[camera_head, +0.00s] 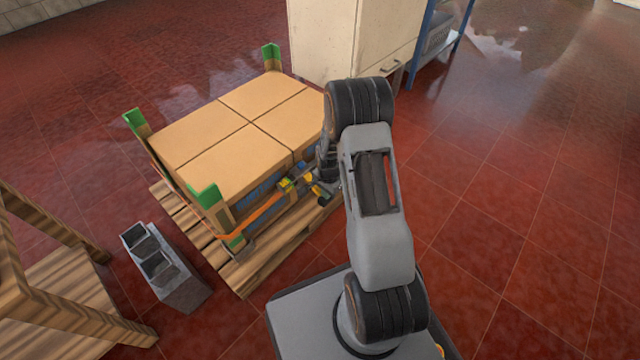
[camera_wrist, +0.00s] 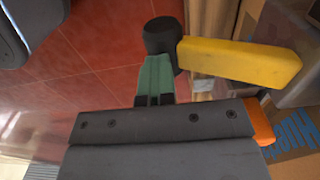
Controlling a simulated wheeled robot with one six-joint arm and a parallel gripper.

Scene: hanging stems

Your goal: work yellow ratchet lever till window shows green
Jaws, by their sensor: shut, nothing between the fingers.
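The yellow ratchet lever (camera_wrist: 240,62) crosses the upper right of the wrist view, with a black round knob (camera_wrist: 162,35) at its left end. In the head view the lever (camera_head: 315,189) is a small yellow piece at the strapped load's near right side, partly behind my arm. My gripper (camera_wrist: 155,62) has its teal fingers shut and empty, just below the knob in the picture; I cannot tell whether they touch it. The orange strap (camera_head: 256,218) runs along the load's side to the ratchet. The status window cannot be made out in either view.
Cardboard boxes (camera_head: 240,115) with green-topped corner posts stand on a wooden pallet (camera_head: 243,283). A grey concrete block (camera_head: 185,290) and a wooden table (camera_head: 75,290) are at the left. A cream cabinet (camera_head: 330,40) stands behind. The red floor at right is clear.

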